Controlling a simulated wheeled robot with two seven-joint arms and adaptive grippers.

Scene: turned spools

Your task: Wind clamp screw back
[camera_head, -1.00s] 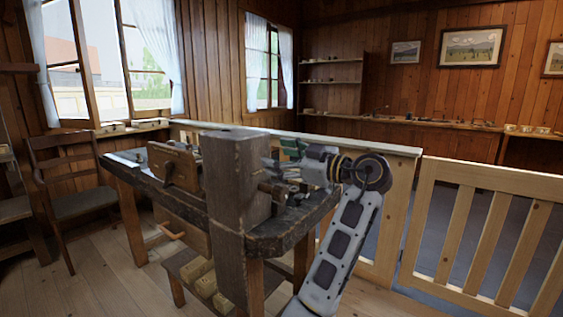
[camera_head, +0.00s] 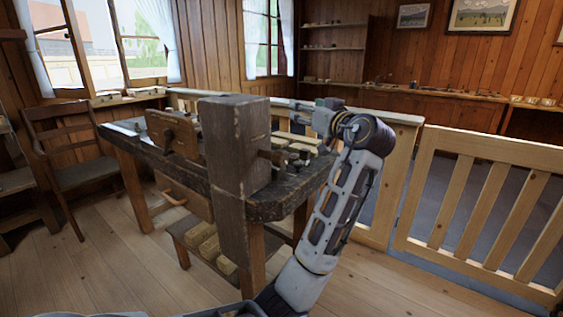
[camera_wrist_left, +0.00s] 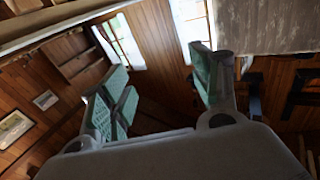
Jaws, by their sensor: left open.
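My left gripper (camera_head: 303,117) is above the right part of the dark workbench (camera_head: 265,207), with its arm rising in front of the bench's right end. In the left wrist view the gripper (camera_wrist_left: 160,88) is open, its green-padded fingers wide apart with nothing between them. A short wooden screw-like piece (camera_head: 276,157) sticks out at the right side of the thick upright post (camera_head: 234,150). It may be the clamp screw; the gripper is above it and apart from it. A wooden block with a round knob (camera_head: 168,135) stands on the bench further left. My right gripper is not seen.
Several light wood pieces (camera_head: 300,150) lie on the bench top under my gripper. Wood blocks (camera_head: 208,248) sit on the lower shelf. A slatted wooden fence (camera_head: 480,200) stands at the right, and a chair (camera_head: 75,170) at the left.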

